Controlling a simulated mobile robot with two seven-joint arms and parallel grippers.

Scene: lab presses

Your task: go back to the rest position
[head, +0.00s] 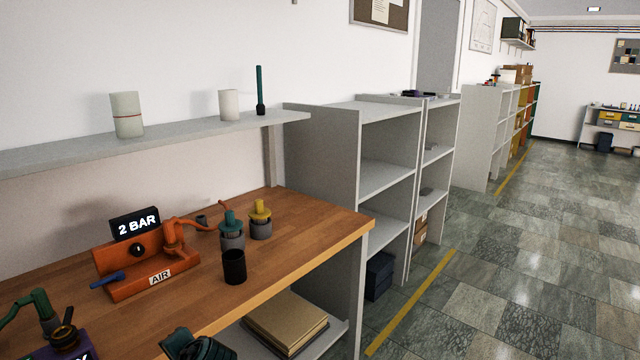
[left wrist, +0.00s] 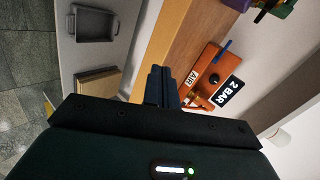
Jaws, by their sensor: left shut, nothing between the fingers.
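My left gripper (left wrist: 160,86) shows in the left wrist view with its dark fingers together and nothing between them. It is over the front edge of the wooden bench, beside the orange press. In the head view a dark part of my left gripper (head: 200,346) shows at the bottom edge, in front of the bench; its fingers are not clear there. My right gripper is in neither view.
The wooden bench (head: 320,228) holds an orange air press (head: 135,270) marked 2 BAR, a black cup (head: 234,267) and lidded jars. Below, a shelf carries a box (head: 285,322) and a grey tray (left wrist: 95,25). Grey shelving (head: 330,150) stands beyond; the floor at right is clear.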

